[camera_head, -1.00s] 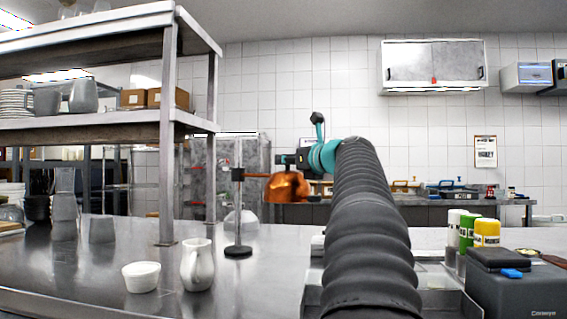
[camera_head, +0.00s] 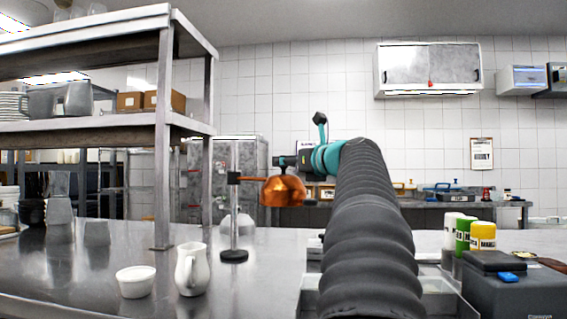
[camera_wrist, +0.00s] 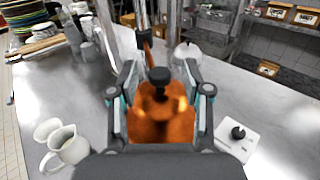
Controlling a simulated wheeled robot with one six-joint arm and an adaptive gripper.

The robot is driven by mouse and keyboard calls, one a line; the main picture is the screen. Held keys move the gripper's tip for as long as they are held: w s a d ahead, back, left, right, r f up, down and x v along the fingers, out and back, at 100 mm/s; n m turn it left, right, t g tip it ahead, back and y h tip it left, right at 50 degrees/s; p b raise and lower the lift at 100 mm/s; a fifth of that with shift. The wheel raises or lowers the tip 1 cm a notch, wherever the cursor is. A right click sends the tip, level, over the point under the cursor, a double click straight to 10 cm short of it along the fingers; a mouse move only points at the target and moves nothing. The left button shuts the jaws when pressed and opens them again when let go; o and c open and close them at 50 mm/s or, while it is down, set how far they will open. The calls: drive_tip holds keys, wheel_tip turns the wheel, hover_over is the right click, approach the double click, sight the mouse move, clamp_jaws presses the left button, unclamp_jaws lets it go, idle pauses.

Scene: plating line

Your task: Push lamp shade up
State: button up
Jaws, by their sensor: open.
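The wrist view shows the shade (camera_wrist: 160,122) from above, with a black knob (camera_wrist: 160,78) on top. My gripper (camera_wrist: 160,80) is open, with one finger on each side of the shade and knob. I cannot tell whether the fingers touch it. In the head view my gripper (camera_head: 284,161) is at the top of the shade, partly hidden.
A white pitcher (camera_head: 190,270) and a white bowl (camera_head: 136,282) stand left of the lamp. A steel shelf post (camera_head: 163,190) rises behind them. Bottles (camera_head: 463,234) stand at the right. A white block with a black knob (camera_wrist: 238,138) lies right of the shade.

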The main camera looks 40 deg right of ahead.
drive_tip(key=s, duration=1)
drive_tip(key=shift+a, duration=0.45)
drive_tip(key=shift+w, duration=0.1)
